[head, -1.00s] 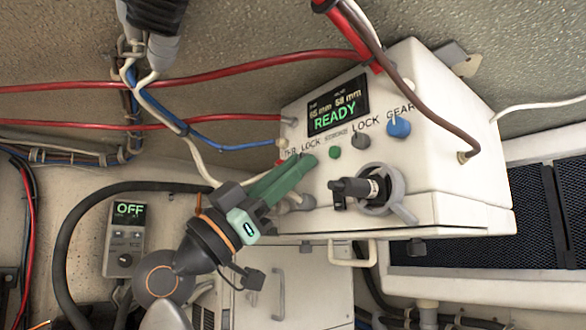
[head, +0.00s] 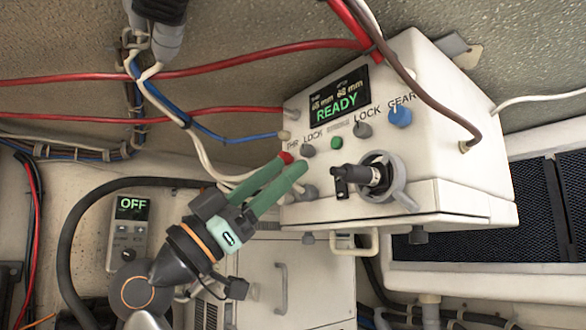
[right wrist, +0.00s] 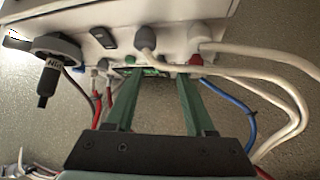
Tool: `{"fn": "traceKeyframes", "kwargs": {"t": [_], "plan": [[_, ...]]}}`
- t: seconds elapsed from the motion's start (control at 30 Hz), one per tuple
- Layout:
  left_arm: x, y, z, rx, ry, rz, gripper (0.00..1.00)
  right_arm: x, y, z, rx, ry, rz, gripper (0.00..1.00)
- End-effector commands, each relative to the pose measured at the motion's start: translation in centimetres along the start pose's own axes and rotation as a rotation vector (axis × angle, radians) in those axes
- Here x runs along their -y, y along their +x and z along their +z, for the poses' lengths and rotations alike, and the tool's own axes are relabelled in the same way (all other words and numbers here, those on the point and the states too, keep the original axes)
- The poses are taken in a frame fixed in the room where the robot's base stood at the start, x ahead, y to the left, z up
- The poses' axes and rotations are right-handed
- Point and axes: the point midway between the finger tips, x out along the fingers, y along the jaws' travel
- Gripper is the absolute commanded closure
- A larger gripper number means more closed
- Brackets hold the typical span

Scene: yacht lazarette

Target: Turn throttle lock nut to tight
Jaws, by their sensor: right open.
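The control box (head: 440,110) has a front panel with a READY screen. Below the screen, a small grey knob (head: 308,151) sits by the THR LOCK lettering, with a red knob (head: 286,158) to its left. A second grey knob (head: 363,130) sits by the other LOCK label. My right gripper (head: 294,166) is open and empty, its green fingers just below the first grey knob and partly over the red one. The right wrist view shows the spread fingers (right wrist: 157,78) with a red part (right wrist: 196,59) beyond them; contact cannot be told. My left gripper is not in view.
A blue GEAR knob (head: 400,117) is on the panel's right. White cables (head: 218,178) and a blue cable (head: 215,144) run close to my gripper. A small OFF unit (head: 128,232) is on the left.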

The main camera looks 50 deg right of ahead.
Motion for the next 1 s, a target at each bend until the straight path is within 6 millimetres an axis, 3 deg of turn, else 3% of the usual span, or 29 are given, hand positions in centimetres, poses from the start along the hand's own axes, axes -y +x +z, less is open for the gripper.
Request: {"fn": "traceKeyframes", "kwargs": {"t": [0.03, 0.2, 0.4, 0.6, 1.0], "plan": [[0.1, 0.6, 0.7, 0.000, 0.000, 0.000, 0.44, 0.0, -1.6, 0.3, -0.002, 0.000, -0.005, 0.46], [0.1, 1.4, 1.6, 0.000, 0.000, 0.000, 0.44, 0.0, -5.3, 0.2, -0.001, 0.000, -0.003, 0.46], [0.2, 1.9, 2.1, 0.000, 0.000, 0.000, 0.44, 0.0, -8.2, 0.1, 0.000, -0.001, -0.002, 0.46], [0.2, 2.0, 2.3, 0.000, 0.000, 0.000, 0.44, 0.0, -9.1, 0.1, 0.001, -0.001, -0.001, 0.46], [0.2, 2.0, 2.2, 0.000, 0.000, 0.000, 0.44, 0.0, -9.1, 0.0, 0.000, 0.000, -0.001, 0.46]]}}
